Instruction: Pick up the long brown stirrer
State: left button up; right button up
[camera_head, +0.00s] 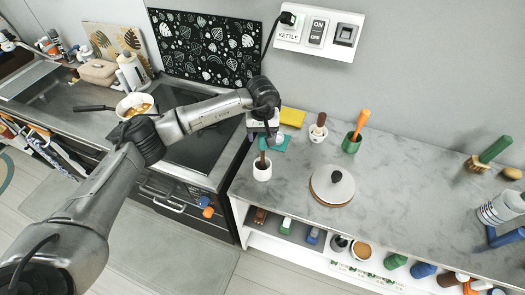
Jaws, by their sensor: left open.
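A long brown stirrer (262,158) stands nearly upright in a small white cup (262,173) near the left edge of the marble counter. The stirrer's lower end is hidden inside the cup. My left gripper (264,143) is open and points down, just above and behind the cup in the picture, around or close to the stirrer's top. I cannot tell whether its fingers touch the stirrer. My right gripper is not in view.
A round lidded board (332,186), a green cup with an orange handle (352,142) and a white cup with a brown handle (318,133) stand to the right. A yellow block (293,117) lies behind. A pan (135,105) sits on the stove.

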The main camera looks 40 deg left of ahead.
pick_arm(q)
jog(key=shift+f, duration=1.1)
grip_shut()
